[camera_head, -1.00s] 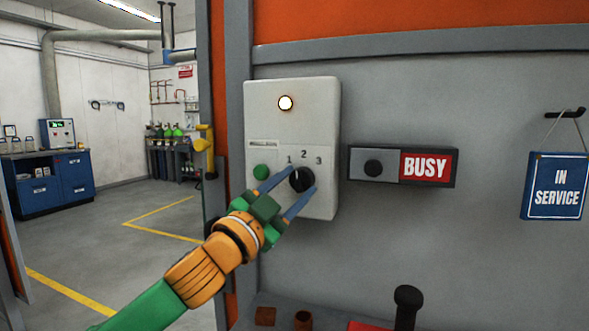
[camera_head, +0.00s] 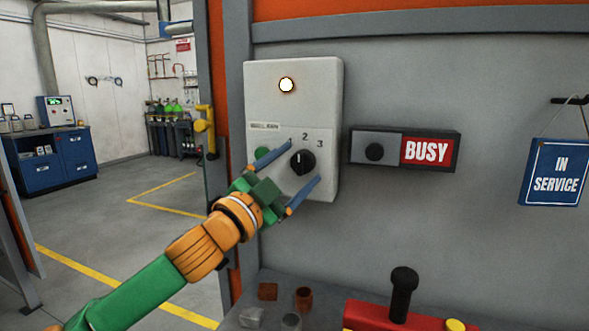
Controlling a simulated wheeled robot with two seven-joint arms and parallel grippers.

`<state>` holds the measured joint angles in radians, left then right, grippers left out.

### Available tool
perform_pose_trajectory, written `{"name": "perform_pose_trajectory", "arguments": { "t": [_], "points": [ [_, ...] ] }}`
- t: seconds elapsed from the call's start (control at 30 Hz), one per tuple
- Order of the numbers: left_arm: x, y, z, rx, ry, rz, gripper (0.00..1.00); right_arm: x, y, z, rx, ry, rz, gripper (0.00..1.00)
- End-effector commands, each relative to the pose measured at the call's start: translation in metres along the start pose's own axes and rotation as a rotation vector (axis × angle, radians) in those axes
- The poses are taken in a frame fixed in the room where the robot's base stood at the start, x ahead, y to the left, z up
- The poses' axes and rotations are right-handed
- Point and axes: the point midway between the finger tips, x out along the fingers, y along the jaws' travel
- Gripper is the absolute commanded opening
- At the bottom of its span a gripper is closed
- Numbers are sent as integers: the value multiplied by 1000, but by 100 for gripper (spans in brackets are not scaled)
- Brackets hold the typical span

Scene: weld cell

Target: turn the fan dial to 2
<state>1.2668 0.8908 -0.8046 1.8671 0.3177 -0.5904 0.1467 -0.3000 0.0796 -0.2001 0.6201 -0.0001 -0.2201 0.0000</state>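The fan dial (camera_head: 303,162) is a round black knob on a white wall box (camera_head: 326,85), with the numbers 1, 2 and 3 above it. Its pale mark stands about upright, roughly toward the 2; the exact setting is hard to read. My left gripper (camera_head: 304,162) comes from the lower left, its two blue fingers open on either side of the dial. The lower finger looks apart from the knob; I cannot tell whether the upper one touches it. The upper finger partly covers the 1 and a green button. My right gripper is not in view.
A round lamp (camera_head: 286,85) on the box is lit. Right of the box are a BUSY switch panel (camera_head: 375,152) and a hanging IN SERVICE sign (camera_head: 556,172). Below stand a red block with a black-knobbed lever (camera_head: 402,290) and small brown pieces on a ledge.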

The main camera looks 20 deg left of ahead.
Motion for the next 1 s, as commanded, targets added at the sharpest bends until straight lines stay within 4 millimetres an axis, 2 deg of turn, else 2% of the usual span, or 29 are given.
{"name": "perform_pose_trajectory", "arguments": {
  "t": [0.2, 0.27, 0.5, 0.6, 1.0],
  "points": [
    [-1, 1, 0, -1, 0, 1, 83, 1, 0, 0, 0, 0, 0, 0],
    [-6, 2, 2, -1, 0, 0, 83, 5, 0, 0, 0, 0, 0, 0],
    [-57, 3, 4, 3, -1, -1, 83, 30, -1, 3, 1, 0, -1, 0],
    [-68, 2, 3, 1, -1, 0, 83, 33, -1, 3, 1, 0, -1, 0],
    [-71, 0, 1, -1, -1, 1, 83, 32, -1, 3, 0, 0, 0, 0]
  ]
}}
